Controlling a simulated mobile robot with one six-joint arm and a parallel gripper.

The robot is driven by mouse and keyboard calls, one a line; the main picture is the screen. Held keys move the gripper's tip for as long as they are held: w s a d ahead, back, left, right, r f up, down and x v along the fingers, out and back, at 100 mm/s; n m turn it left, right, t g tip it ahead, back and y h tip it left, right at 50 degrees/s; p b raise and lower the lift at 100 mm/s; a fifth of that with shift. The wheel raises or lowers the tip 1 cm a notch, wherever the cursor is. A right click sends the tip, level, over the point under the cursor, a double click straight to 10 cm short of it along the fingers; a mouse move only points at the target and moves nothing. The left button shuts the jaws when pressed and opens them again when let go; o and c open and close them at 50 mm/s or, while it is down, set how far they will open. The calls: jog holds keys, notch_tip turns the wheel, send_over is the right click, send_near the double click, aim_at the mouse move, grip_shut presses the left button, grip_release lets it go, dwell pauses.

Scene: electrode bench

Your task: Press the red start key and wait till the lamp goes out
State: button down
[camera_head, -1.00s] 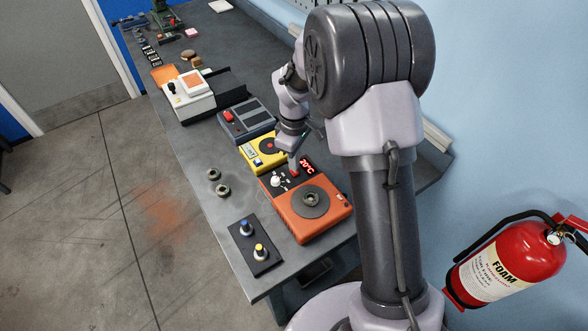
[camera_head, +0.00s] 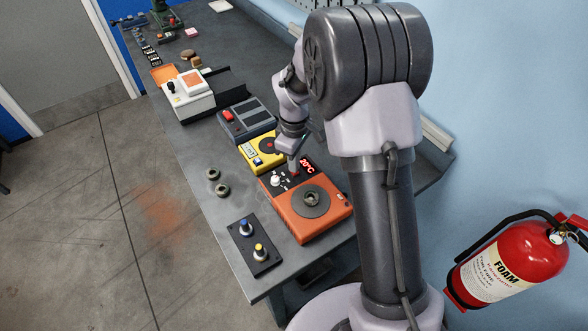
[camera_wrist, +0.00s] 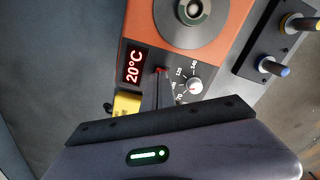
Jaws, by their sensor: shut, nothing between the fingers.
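The orange heating unit (camera_head: 323,226) stands near the front end of the bench. It has a round dark plate, a white dial (camera_wrist: 190,87) and a display (camera_wrist: 134,66) reading 20°C. Its red key (camera_wrist: 161,70) sits between display and dial, mostly hidden by my fingers. My gripper (camera_wrist: 159,76) is shut and empty, its fingertips right at this key; I cannot tell whether they touch or press it. In the head view my gripper (camera_head: 295,170) points down at the unit's dark panel. I cannot make out a lit lamp apart from the glowing display.
A yellow unit (camera_head: 248,148) and a grey unit (camera_head: 259,122) with another red key (camera_head: 229,115) stand just behind. Two nuts (camera_head: 218,182) lie to the left. A dark plate with blue and yellow knobs (camera_head: 254,255) is in front.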

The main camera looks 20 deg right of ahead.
jog(key=shift+f, duration=0.4)
notch_tip(320, 180, up, 6)
jog(key=p, duration=0.4)
jog(key=shift+p, duration=0.35)
dwell(0.3)
